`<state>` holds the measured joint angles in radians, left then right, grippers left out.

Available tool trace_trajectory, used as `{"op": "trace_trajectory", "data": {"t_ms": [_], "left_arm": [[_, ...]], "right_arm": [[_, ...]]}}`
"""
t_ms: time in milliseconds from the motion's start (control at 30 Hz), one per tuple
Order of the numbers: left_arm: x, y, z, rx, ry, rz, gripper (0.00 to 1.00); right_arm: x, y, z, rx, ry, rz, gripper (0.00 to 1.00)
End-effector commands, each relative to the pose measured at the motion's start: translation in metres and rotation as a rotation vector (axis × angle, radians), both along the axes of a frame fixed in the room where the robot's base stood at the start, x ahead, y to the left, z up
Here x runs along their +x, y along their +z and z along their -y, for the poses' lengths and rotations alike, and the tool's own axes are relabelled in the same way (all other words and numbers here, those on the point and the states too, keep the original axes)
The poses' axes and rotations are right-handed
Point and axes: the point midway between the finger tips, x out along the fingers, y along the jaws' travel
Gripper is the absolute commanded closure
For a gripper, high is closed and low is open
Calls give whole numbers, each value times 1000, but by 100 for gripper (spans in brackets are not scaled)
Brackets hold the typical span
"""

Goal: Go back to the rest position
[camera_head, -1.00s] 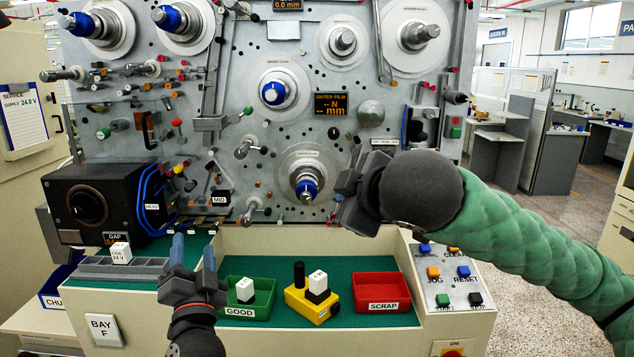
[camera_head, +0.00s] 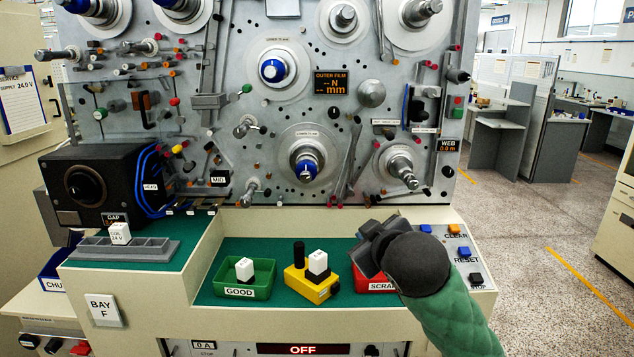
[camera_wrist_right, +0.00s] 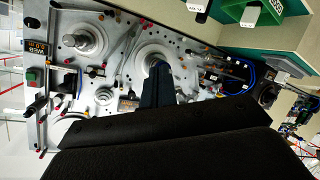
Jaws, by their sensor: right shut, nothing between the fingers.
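My right gripper (camera_head: 372,248) is in front of the red SCRAP bin (camera_head: 362,286) in the head view and covers part of it. Its dark fingers (camera_wrist_right: 157,88) show in the right wrist view, together and with nothing between them, in front of the machine panel. My left gripper is out of view. The winding machine panel (camera_head: 235,160) stands behind, with a blue-hubbed spindle (camera_head: 304,166) at lower middle and a bare metal spindle (camera_head: 402,170) to its right.
A green GOOD bin (camera_head: 240,292) holds a white-topped block. A yellow holder (camera_head: 322,290) carries a black cylinder and a white-topped block. A grey tray (camera_head: 125,250) holds a white block at left. Control buttons (camera_head: 462,252) are close to my right arm. Open floor lies at right.

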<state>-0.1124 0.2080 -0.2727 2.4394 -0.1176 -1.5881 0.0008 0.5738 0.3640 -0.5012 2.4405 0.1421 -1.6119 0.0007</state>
Motion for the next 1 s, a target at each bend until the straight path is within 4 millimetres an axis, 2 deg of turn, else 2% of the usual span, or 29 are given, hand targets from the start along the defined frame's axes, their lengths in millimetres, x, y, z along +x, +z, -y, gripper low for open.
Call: {"op": "trace_trajectory", "data": {"t_ms": [33, 200, 567, 767, 1000], "left_arm": [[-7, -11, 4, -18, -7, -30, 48], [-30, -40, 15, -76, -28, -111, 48], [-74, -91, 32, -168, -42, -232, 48], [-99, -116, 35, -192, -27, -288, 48], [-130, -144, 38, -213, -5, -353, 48]], "right_arm": [[-1, -18, 3, 18, -15, -26, 100], [-6, -69, 16, 65, -74, -105, 100], [-38, -187, 39, 148, -177, -304, 100], [-69, -254, 47, 187, -221, -430, 100], [-119, -332, 53, 227, -272, -586, 100]]}}
